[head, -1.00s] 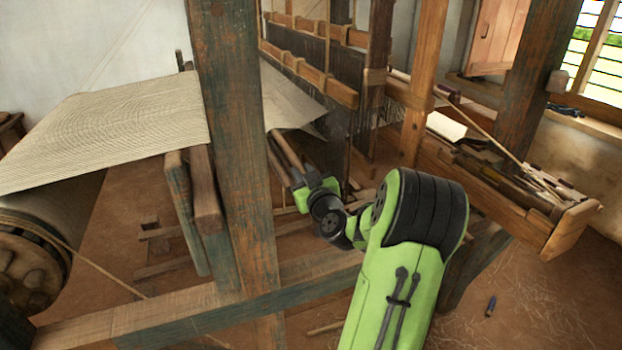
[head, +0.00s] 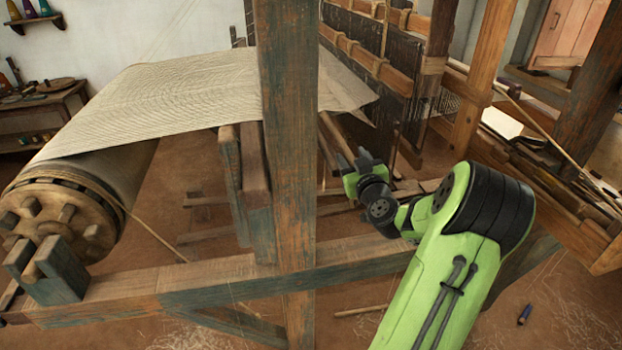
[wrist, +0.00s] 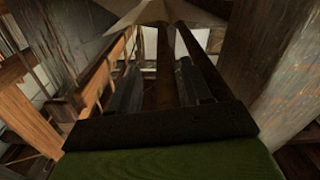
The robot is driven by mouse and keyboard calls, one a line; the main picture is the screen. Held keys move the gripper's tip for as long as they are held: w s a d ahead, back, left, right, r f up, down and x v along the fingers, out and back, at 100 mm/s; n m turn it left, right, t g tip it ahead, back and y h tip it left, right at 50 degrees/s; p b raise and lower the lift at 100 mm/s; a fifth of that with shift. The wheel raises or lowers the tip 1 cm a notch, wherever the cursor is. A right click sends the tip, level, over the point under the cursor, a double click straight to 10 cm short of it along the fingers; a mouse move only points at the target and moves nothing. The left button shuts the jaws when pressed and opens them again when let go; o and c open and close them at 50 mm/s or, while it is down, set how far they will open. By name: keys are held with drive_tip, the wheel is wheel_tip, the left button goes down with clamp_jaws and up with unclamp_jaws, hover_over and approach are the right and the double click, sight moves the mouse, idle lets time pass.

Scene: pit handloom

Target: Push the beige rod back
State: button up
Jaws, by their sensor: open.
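My gripper (head: 357,160) is open and empty in the head view, below the edge of the woven cloth (head: 235,85). In the wrist view the two dark fingers of my gripper (wrist: 160,82) stand apart, with brown wooden bars behind them. A thin beige rod (head: 150,232) slants down from the cloth roller at the left, well away from my gripper. Another thin pale rod (head: 548,137) slants across the tray at the right. I cannot tell which is the task's rod. My gripper touches neither.
A thick upright post (head: 287,170) stands between the cloth roller (head: 105,170) and my arm. A low cross beam (head: 215,280) runs in front. The wooden tray (head: 607,258) is at the right.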

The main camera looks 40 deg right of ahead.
drive_tip(key=s+d+b+v, duration=0.15)
drive_tip(key=b+v, duration=0.45)
drive_tip(key=v, duration=0.9)
drive_tip(key=w+a+r+n+g+y+p, duration=0.1)
drive_tip(key=w+a+n+y+p, duration=0.1)
drive_tip(key=w+a+y+p, duration=0.3)
drive_tip(key=w+a+r+n+g+y+p, duration=0.1)
drive_tip(key=w+a+n+y+p, duration=0.15)
drive_tip(key=a, duration=0.55)
drive_tip(key=a+r+g+y+p, duration=0.2)
drive_tip(key=a+r+g+p, duration=0.2)
drive_tip(key=a, duration=0.6)
drive_tip(key=shift+s+a+r+p, duration=0.25)
drive_tip(key=shift+s+p, duration=0.15)
drive_tip(key=shift+p, duration=0.6)
drive_tip(key=shift+y, duration=0.35)
